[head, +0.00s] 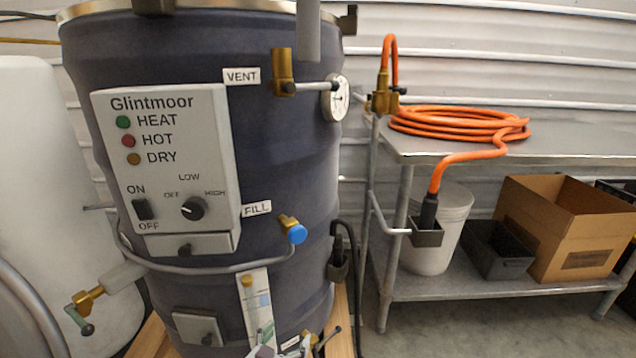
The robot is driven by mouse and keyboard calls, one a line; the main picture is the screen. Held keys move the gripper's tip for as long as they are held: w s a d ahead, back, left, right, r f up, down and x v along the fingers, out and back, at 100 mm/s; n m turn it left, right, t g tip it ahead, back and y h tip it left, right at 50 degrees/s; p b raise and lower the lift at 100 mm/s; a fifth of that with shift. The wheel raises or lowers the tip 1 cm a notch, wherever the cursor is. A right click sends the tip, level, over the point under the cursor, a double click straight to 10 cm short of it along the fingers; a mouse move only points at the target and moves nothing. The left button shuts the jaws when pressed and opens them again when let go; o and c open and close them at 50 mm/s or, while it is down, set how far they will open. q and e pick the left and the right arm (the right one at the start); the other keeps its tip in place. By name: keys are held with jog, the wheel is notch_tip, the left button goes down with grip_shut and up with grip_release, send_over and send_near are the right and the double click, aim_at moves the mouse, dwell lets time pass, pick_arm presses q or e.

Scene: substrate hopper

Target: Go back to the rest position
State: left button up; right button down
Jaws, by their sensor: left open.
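My left gripper (285,348) shows only as small tips at the bottom edge, in front of the lower part of the dark hopper drum (285,150). It is open, and I see nothing between its fingers. Most of it and its arm are out of frame. My right gripper is not in view. The drum carries a grey Glintmoor control panel (170,165) with lamps, an ON/OFF switch (142,209) and a knob (193,208). A blue-capped FILL valve (296,233) and a brass VENT valve (284,72) stick out from the drum.
A metal bench (440,152) stands at right with a coiled orange hose (450,122) on top. Its lower shelf holds a white bucket (436,225), a dark bin (497,250) and a cardboard box (563,225). A white tank (40,160) is at left. Floor shows at lower right.

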pick_arm(q)
jog(key=s+a+f+n+g+y, duration=0.1)
jog(key=s+a+g+y, duration=0.2)
jog(key=s+a+g, duration=0.2)
jog(key=s+a+f+n+g+y, duration=0.1)
jog(key=s+a+f+g+y, duration=0.1)
jog(key=s+a+g, duration=0.3)
jog(key=s+a+y+p, duration=0.1)
jog(key=s+a, duration=0.3)
jog(key=s, duration=0.5)
jog(key=shift+n, duration=0.3)
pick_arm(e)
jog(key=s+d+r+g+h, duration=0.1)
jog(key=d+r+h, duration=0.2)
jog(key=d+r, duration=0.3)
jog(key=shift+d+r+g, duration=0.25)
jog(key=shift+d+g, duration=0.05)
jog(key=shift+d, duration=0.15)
pick_arm(q)
jog(key=shift+w+f+p, duration=0.15)
jog(key=shift+f+p, duration=0.15)
jog(key=shift+p, duration=0.4)
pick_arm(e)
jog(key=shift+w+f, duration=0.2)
